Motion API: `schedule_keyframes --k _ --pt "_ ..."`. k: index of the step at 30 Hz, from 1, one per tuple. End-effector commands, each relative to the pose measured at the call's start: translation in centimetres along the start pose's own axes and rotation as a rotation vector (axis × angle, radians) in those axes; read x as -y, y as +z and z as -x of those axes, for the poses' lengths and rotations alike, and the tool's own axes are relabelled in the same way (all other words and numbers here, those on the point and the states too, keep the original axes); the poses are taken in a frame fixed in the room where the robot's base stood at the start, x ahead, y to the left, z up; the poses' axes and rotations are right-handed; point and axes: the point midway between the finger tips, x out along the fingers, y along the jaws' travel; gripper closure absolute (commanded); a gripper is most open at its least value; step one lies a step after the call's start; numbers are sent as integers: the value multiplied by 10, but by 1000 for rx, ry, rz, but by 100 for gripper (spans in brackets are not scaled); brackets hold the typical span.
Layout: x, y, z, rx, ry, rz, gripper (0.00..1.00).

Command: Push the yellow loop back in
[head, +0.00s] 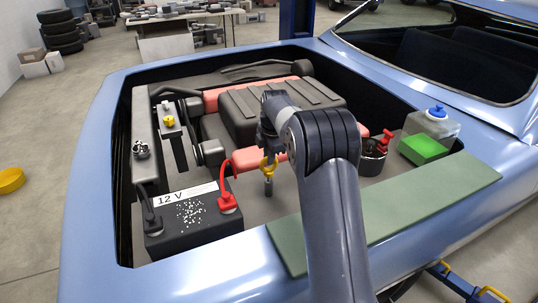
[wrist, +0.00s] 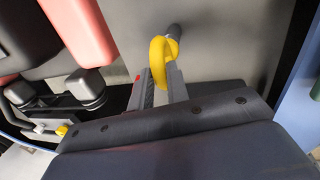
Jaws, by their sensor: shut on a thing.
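The yellow loop (head: 268,167) stands upright over the engine bay, just above a short dark tube (head: 268,188). In the wrist view the loop (wrist: 158,58) sits between the two fingers of my gripper (wrist: 162,84), with the dark tube end (wrist: 174,31) beyond it. My gripper is shut on the loop. In the head view my gripper (head: 268,153) comes down on the loop from above, and my arm hides part of the bay to its right. I cannot tell how far the loop's stem is out of the tube.
A black 12 V battery (head: 190,214) with a red terminal cover (head: 228,203) is at front left. A dark engine cover (head: 275,108) lies behind. A reservoir with a blue cap (head: 436,112) is at right. A green mat (head: 400,208) covers the front fender edge.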

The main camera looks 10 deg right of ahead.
Motion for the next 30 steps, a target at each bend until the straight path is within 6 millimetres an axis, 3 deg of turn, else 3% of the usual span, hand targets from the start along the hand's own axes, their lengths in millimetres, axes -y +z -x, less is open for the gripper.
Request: schedule_keyframes --k 1,5,13,14,21,30 --pt "4 0 -13 -1 -7 2 100" --pt "7 0 -32 -1 -8 2 100" --pt "8 0 -33 -1 -10 3 100" --pt "8 0 -34 -1 -10 3 83" --pt "7 0 -32 -1 -7 2 64" --pt "6 0 -28 0 -3 1 62"
